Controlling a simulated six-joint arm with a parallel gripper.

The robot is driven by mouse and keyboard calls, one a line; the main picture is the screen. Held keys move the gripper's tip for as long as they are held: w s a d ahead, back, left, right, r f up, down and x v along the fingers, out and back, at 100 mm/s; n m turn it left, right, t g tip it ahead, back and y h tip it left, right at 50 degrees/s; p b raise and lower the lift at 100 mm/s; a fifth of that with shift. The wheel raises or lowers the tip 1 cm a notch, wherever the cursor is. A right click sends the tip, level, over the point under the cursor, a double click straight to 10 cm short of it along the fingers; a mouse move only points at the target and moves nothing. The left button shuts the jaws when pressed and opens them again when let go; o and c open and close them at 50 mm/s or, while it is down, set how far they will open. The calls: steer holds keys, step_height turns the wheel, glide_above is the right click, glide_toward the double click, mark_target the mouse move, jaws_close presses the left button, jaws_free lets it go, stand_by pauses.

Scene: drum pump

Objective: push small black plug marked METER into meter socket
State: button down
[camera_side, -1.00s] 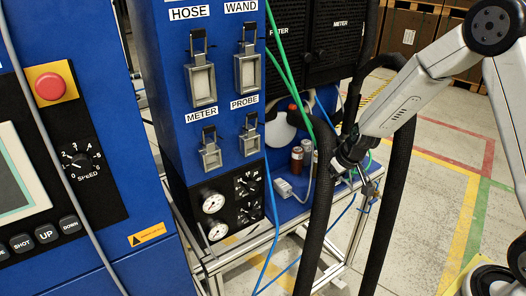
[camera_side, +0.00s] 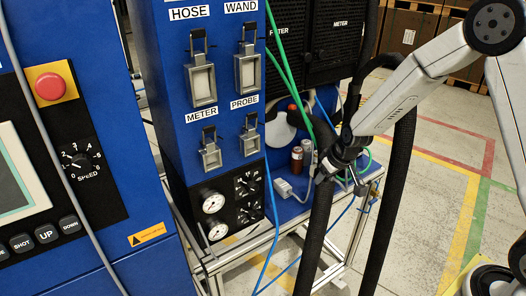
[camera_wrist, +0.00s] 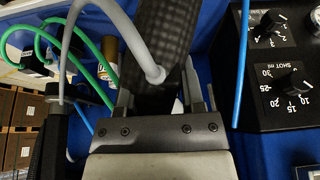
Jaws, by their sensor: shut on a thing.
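The METER socket (camera_side: 210,150) is a grey latch-framed socket on the blue column, below its METER label, with its latch up. My gripper (camera_side: 328,172) is to its right and slightly lower, well apart from it, beside a thick black hose. In the wrist view my gripper (camera_wrist: 167,98) is shut around a dark thing, seemingly the small black plug (camera_wrist: 150,98), with a grey cable running into it. Its outline blends with the black textured hose behind, and no METER marking is readable. In the side view the hose and gripper hide it.
Blue cable (camera_side: 272,190) and green cables (camera_side: 281,55) hang nearby. A pale box (camera_side: 284,188) and cans (camera_side: 297,160) stand on the blue shelf. The PROBE socket (camera_side: 250,137) is right of the METER socket.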

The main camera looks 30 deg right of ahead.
mark_target(210, 158)
steer(key=s+a+r, duration=0.2)
steer(key=a+r, duration=0.2)
steer(key=a, duration=0.5)
steer(key=s+a+r, duration=0.3)
steer(key=a+r, duration=0.2)
steer(key=a, duration=0.5)
steer(key=s+a+r, duration=0.3)
steer(key=a+r, duration=0.1)
steer(key=a, duration=0.5)
steer(key=shift+s+a+r, duration=0.2)
steer(key=shift+a+r, duration=0.1)
steer(key=shift+w, duration=0.15)
steer(key=w, duration=0.6)
steer(key=shift+w, duration=0.15)
steer(key=shift+w, duration=2.15)
stand_by(1.8)
